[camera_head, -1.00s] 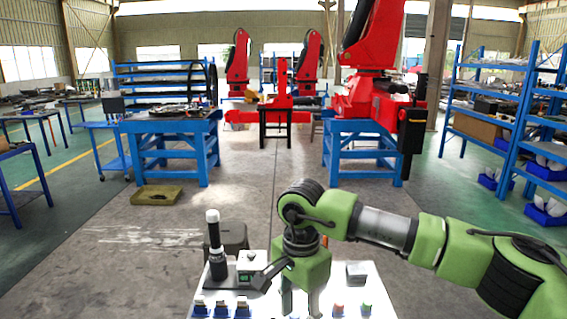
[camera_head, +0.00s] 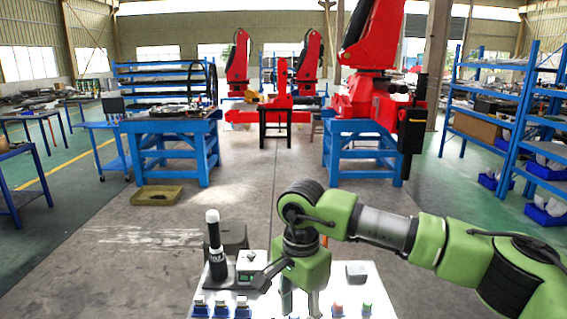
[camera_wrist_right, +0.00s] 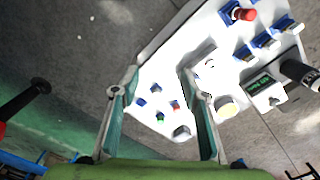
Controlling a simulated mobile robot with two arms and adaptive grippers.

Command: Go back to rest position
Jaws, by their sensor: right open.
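My right arm comes in from the right in the head view, and its gripper (camera_head: 300,300) hangs over the white table (camera_head: 375,300). In the right wrist view the two fingers of this gripper (camera_wrist_right: 160,120) are spread wide with nothing held between them. The white table (camera_wrist_right: 160,65) lies below the fingers, with small blue, green and red pieces showing between them. My left gripper is not in view.
A black cylinder with a white top (camera_head: 214,240) stands upright at the table's left, beside a small device with a green display (camera_head: 247,272). Several blue holders (camera_head: 221,307) line the front. A grey block (camera_head: 356,272) is at the right. Open floor (camera_head: 200,215) lies beyond.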

